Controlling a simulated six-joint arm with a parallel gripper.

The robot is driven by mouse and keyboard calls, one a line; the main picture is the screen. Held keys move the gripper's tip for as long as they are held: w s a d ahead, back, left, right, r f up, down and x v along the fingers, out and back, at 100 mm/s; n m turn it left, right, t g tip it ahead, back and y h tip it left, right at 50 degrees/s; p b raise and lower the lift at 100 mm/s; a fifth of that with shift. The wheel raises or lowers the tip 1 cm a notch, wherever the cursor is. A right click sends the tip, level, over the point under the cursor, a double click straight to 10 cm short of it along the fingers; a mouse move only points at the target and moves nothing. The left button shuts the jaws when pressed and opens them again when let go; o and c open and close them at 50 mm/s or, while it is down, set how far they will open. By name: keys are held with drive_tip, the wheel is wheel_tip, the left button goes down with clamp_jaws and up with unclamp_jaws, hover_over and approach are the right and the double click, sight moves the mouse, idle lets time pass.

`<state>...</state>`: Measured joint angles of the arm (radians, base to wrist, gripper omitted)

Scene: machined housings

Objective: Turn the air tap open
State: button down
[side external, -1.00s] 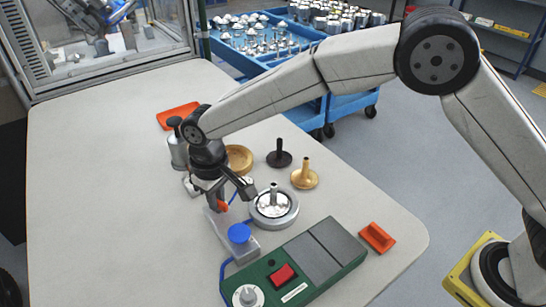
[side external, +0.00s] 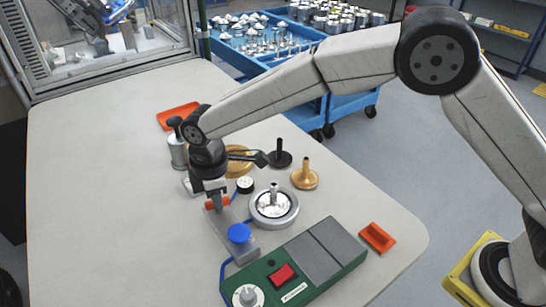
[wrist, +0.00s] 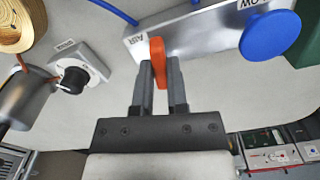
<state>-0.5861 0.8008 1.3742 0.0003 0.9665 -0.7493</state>
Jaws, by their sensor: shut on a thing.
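The air tap's orange lever (wrist: 157,50) stands on a grey metal block (wrist: 195,38) marked AIR in the wrist view. My gripper (wrist: 160,75) is shut on the lever, one finger on each side. In the side view my gripper (side external: 218,202) points down at the far end of the block (side external: 233,228), and orange shows at both sides of the fingers. A blue round button (side external: 239,233) sits on the block's near end. My fingers hide part of the lever.
A round metal housing (side external: 274,207) stands right of the block. A green control box (side external: 293,270) with a red switch lies in front. The table's left side is clear.

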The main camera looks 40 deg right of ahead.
drive_tip(key=shift+n, duration=1.3)
drive_tip(key=c, duration=0.6)
unclamp_jaws()
drive_tip(key=shift+c, duration=0.2)
drive_tip(key=shift+r, duration=3.9)
drive_tip(key=shift+d, duration=0.15)
